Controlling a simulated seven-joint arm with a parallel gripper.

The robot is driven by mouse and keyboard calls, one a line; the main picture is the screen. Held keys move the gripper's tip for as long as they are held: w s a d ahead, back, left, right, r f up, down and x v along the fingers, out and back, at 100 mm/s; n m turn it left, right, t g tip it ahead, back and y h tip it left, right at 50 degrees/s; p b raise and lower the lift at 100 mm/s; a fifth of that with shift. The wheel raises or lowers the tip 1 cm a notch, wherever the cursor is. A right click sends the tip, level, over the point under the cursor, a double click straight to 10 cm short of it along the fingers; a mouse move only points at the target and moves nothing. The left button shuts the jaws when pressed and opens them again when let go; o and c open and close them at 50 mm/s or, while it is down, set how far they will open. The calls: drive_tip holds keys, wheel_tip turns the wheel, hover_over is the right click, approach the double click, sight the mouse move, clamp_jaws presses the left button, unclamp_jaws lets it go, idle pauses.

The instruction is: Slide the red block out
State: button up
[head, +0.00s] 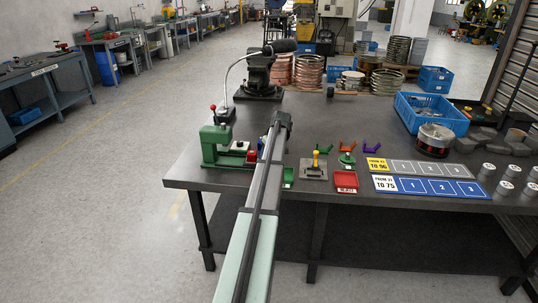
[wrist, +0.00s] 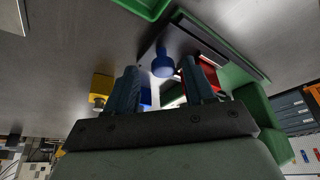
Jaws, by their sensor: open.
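The red block (head: 251,157) shows as a small red patch at the right end of the green fixture (head: 213,150), on the left of the bench. In the wrist view the red block (wrist: 209,74) lies behind and right of the right finger, partly hidden, beside the green body of the fixture (wrist: 240,85). My gripper (wrist: 160,76) is open, its two dark fingers apart. A blue knob (wrist: 163,63) shows between the fingertips, with no clear contact.
A dark machine (head: 260,78) stands at the back left.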

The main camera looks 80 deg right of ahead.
drive_tip(key=v, duration=1.3)
